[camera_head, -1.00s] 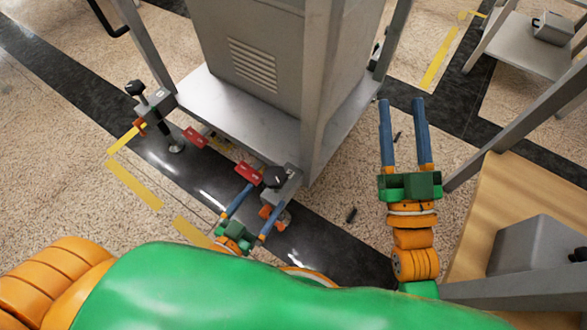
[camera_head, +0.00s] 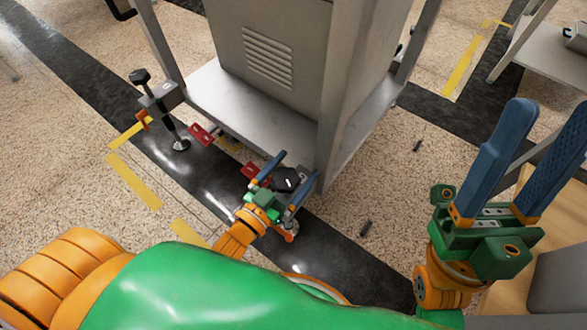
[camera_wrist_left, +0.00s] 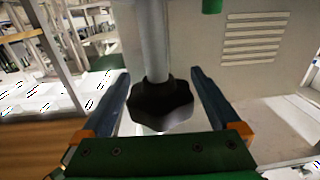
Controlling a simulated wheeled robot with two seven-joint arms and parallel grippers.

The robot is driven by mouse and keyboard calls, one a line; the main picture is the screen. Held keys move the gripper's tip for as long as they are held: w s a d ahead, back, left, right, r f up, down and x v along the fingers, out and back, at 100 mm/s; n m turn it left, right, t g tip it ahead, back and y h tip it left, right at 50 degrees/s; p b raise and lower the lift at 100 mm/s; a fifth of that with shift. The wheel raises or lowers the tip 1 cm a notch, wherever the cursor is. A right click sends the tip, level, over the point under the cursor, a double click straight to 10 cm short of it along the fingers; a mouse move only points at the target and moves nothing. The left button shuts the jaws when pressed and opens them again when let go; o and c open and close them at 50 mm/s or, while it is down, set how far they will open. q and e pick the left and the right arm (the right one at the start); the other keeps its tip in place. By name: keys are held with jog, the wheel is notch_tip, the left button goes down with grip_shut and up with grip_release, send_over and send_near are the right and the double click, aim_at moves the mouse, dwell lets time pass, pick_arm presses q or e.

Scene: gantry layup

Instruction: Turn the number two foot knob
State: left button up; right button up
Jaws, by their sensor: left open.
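A black lobed foot knob (camera_head: 287,182) sits at the near corner of the grey cabinet's base frame. My left gripper (camera_head: 296,168) is open, with one finger on each side of this knob. In the left wrist view the knob (camera_wrist_left: 160,104) hangs on a grey stem between the open fingers, with a visible gap on both sides. A second dark foot knob (camera_head: 140,76) stands on the farther left corner, above a round foot pad. I cannot read a number on either. My right gripper (camera_head: 552,115) is open and empty, raised at the right.
The grey cabinet (camera_head: 270,55) with its posts stands behind the knobs. Red tabs (camera_head: 202,134) show along its lower edge. A table (camera_head: 550,55) is at the upper right.

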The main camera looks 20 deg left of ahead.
pick_arm(q)
jog(key=c, duration=1.4)
jog(key=shift+h, duration=0.3)
